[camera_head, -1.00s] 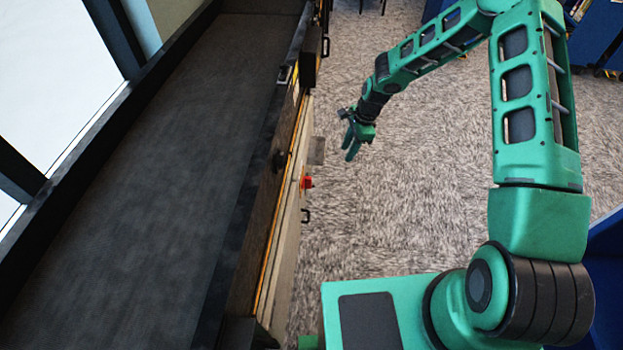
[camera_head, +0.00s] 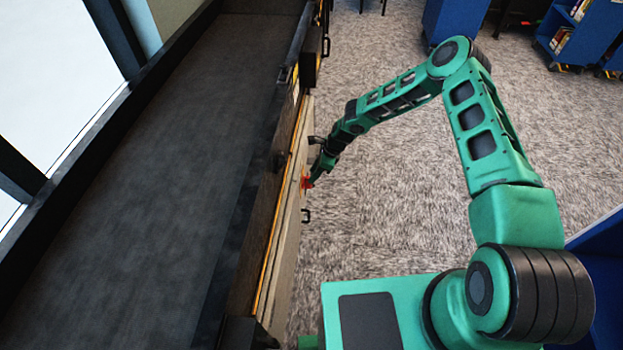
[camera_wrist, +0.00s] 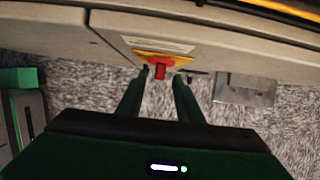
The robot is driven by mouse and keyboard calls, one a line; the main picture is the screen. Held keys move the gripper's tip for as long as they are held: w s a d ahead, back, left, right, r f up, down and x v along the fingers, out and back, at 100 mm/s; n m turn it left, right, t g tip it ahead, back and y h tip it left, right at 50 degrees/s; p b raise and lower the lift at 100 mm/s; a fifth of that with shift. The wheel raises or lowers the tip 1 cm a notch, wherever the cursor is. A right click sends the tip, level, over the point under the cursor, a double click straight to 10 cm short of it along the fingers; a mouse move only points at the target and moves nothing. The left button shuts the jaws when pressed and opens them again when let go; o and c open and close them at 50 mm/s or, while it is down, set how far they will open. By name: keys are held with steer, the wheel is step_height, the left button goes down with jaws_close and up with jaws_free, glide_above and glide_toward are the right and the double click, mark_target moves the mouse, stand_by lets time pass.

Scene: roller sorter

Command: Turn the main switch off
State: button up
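The main switch (camera_head: 307,182) is a red knob on the side panel of the sorter, in the middle of the head view. In the wrist view the red switch (camera_wrist: 160,71) sits on a yellow plate, below a white label. My gripper (camera_head: 316,176) is at the switch in the head view, and partly covers it. In the wrist view my gripper (camera_wrist: 160,78) has its two green fingers spread apart, one on each side of the red knob. I cannot tell whether the fingers touch it.
The sorter's dark belt bed (camera_head: 150,200) runs along the left, with a beige side panel (camera_head: 285,235) below its edge. A black handle (camera_head: 306,216) sticks out near the switch. A grey metal plate (camera_wrist: 245,90) is right of the switch in the wrist view.

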steer(key=shift+x, duration=1.85)
steer(key=shift+c, duration=0.6)
jaws_close()
steer(key=shift+d, duration=0.2)
steer(key=shift+a, duration=0.1)
